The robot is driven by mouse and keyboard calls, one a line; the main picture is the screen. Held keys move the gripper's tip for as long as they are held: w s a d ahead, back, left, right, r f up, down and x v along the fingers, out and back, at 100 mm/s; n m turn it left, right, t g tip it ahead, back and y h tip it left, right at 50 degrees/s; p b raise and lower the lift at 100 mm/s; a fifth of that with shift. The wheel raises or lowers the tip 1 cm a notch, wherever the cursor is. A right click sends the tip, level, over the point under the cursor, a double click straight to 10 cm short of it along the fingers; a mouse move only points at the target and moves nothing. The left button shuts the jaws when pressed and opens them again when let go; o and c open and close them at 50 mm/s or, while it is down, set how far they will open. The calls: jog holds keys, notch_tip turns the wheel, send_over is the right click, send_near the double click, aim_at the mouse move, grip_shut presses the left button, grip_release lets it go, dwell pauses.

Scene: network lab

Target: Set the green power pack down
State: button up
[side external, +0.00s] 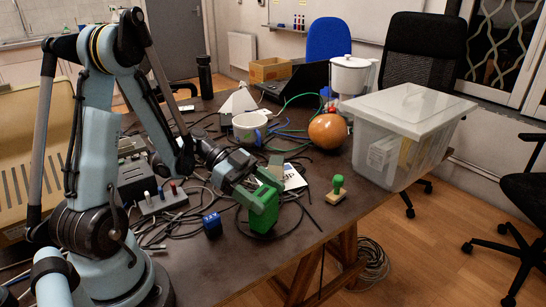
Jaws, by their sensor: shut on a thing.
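The green power pack (264,209) is a bright green block near the front edge of the table (300,254). My gripper (258,188) reaches down from the left and is shut on the pack, which sits tilted between the fingers. The fingers cover part of its upper side. Whether its lower end touches the tabletop or hangs just above it, I cannot tell from this view.
A green-handled stamp (336,191) stands right of the pack, and a small blue block (212,224) lies left. Cables (180,228) spread around. An orange ball (328,131), a white pot (250,126) and a clear lidded bin (405,135) stand farther back.

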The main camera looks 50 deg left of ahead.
jog(key=shift+f, duration=0.55)
jog(key=o, duration=1.4)
